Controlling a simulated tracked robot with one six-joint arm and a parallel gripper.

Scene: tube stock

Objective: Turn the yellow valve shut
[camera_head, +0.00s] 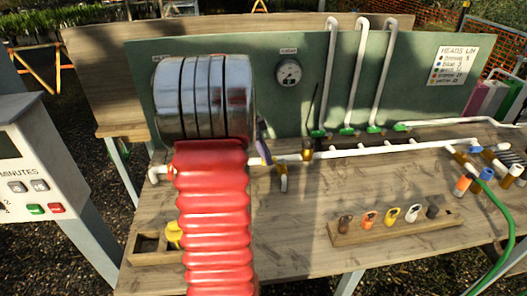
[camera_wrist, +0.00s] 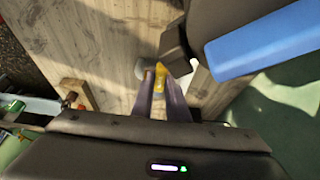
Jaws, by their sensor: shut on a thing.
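The yellow valve handle (camera_wrist: 161,74) shows in the wrist view between the tips of my gripper (camera_wrist: 160,84). The two purple fingers are closed on it, and they hide part of it. In the head view only a small yellow patch of the valve (camera_head: 267,160) shows at the white pipe, beside my gripper (camera_head: 263,148). My large silver and red arm hides much of the pipe to the left. The exact turn angle of the handle cannot be told.
The white pipe (camera_head: 380,148) runs along the wooden bench (camera_head: 300,235). Several green valves (camera_head: 346,130) stand behind it. A rack of coloured tags (camera_head: 410,228) sits at the front. A wooden tray (camera_head: 150,258) is at left. A gauge (camera_head: 288,72) hangs on the green backboard (camera_head: 265,55).

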